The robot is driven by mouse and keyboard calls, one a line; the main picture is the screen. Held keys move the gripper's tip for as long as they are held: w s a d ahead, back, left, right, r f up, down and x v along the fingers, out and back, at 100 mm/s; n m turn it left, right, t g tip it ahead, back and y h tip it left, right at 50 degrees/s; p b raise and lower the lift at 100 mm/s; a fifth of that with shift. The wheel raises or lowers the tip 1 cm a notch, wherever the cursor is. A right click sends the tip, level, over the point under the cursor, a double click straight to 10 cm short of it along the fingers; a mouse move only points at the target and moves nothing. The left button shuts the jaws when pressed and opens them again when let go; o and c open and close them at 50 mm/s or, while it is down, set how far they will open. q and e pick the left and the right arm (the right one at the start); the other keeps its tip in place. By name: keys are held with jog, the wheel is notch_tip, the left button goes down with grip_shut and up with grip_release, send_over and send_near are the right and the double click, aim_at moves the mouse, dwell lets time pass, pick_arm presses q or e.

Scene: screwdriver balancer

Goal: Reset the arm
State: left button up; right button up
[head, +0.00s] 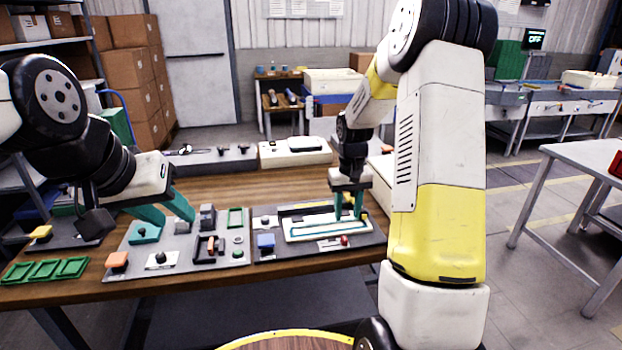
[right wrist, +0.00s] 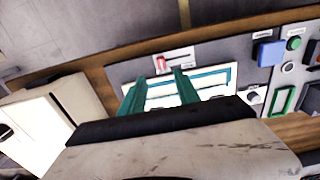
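My left gripper (head: 173,219) reaches in from the left, its two teal fingers spread apart above the grey control panel (head: 133,262) on the wooden table. I see nothing between its fingers. My right gripper (head: 348,215) points down at the white tray (head: 296,236) with teal-edged slots on the right-hand panel (head: 268,255). Its fingers are apart. In the right wrist view my right gripper (right wrist: 157,78) shows both teal fingers in front of the white tray (right wrist: 222,75), with nothing clearly held. Whether the fingertips touch the tray is hard to tell.
A blue button (head: 265,241) and a red knob (head: 344,240) are close to the tray. Green frames (head: 45,269) lie at the table's left front edge. A white box (head: 295,152) stands at the back. Floor to the right is open before another table (head: 590,155).

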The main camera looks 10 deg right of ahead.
jog(key=s+a+r+t, duration=0.25)
jog(key=s+r, duration=0.25)
jog(key=r, duration=0.6)
jog(key=s+a+r+t+y, duration=0.1)
jog(key=s+a+r, duration=0.2)
jog(key=s, duration=0.6)
jog(key=s+a+r+t+y, duration=0.1)
jog(key=s+a+r+t, duration=0.1)
jog(key=s+r, duration=0.5)
jog(key=s+a, duration=0.1)
jog(key=s, duration=0.2)
jog(key=shift+s, duration=0.3)
jog(key=shift+r+t, duration=0.1)
jog(key=shift+t, duration=0.15)
dwell(1.3)
